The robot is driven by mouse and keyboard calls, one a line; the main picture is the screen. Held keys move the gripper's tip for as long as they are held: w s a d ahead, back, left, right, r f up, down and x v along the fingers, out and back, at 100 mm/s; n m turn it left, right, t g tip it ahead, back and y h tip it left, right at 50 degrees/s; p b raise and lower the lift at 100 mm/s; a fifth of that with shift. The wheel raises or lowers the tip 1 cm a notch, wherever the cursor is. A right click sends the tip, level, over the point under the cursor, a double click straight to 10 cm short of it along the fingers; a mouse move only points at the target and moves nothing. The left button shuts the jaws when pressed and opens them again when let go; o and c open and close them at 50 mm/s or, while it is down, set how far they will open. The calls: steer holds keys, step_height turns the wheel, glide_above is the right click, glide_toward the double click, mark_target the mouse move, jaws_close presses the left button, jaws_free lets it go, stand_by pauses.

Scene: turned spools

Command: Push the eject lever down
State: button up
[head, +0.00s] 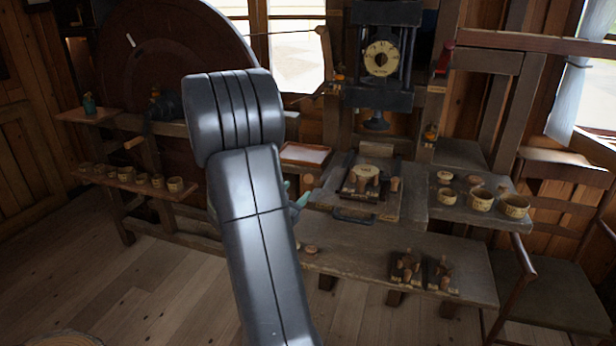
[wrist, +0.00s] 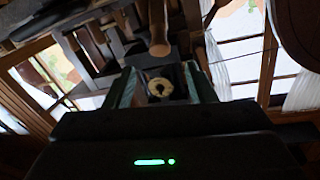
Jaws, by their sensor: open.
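No part is clearly marked as the eject lever. A red-handled lever (head: 446,56) stands upright at the right of the dark machine with a round dial (head: 381,58) in the head view. A second lever with a wooden grip (head: 134,143) sticks out at the left, below the big wheel. In the head view my arm hides most of my gripper; only a bit of teal finger shows right of the arm. In the wrist view my gripper (wrist: 160,90) is open and empty, its teal fingers apart, with the dial (wrist: 160,88) seen between them at a distance.
A bench holds a block with a wooden disc (head: 371,172) and a blue handle (head: 352,215). Wooden cups (head: 481,200) stand on the right shelf, and more spools (head: 157,181) on the left one. A chair (head: 550,290) is at the right.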

mark_target(307, 181)
steer(key=p+x, duration=0.1)
steer(key=x, duration=0.8)
steer(key=shift+f, duration=0.1)
jaws_close()
